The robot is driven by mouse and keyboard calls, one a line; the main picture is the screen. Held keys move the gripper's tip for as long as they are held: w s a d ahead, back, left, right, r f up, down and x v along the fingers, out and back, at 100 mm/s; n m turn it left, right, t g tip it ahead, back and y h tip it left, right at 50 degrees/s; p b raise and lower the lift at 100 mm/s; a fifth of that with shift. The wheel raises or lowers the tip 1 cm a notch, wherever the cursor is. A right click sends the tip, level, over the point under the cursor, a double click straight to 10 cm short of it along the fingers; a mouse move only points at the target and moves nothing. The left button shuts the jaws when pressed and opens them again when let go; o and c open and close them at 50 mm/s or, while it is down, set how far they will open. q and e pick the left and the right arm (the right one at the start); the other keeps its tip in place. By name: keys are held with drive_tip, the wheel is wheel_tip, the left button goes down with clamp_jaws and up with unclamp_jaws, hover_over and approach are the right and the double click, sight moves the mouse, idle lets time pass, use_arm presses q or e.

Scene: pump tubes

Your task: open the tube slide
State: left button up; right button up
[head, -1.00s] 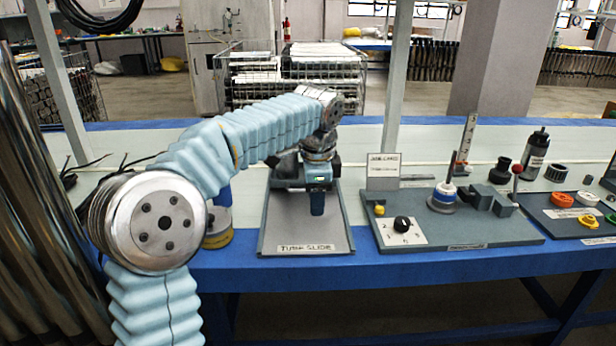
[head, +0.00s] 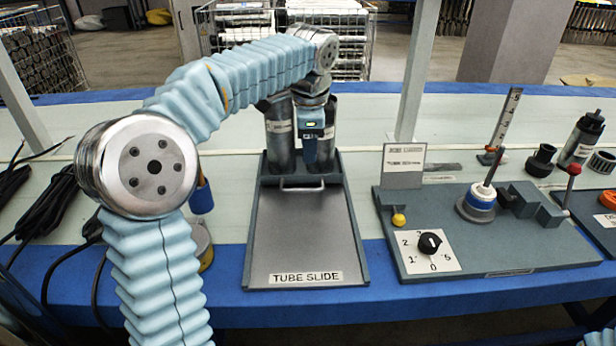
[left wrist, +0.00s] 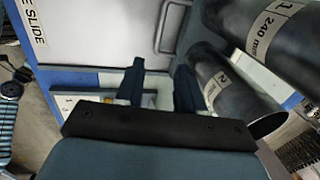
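The tube slide (head: 302,235) is a grey tray with a flat lid, low rims and a front label. A pale bar handle (head: 302,188) lies across the lid's far end; it shows in the left wrist view (left wrist: 160,35). Two dark tubes stand behind it, one (head: 279,135) left of my left gripper (head: 312,168) and one (head: 331,115) partly hidden by it. My left gripper hangs near the lid's far end, behind the handle in the picture. In the left wrist view its fingers (left wrist: 160,85) are apart with nothing between them, clear of the handle. My right gripper is not in view.
A grey board with a dial (head: 430,243), a yellow knob (head: 398,220) and a ringed post (head: 480,200) stands right of the slide. A black bottle (head: 582,140) is farther right. Black cables (head: 60,205) lie at the left. The lid is clear.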

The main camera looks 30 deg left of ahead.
sight(308, 189)
use_arm(q)
drive_tip(key=f, duration=0.4)
drive_tip(key=w+f+b, duration=0.1)
drive_tip(key=f, duration=0.3)
drive_tip(key=a+f, duration=0.1)
drive_tip(key=f, duration=0.3)
drive_tip(key=shift+w+a, duration=0.1)
drive_tip(key=shift+w, duration=0.3)
drive_tip(key=shift+r, duration=0.1)
clamp_jaws()
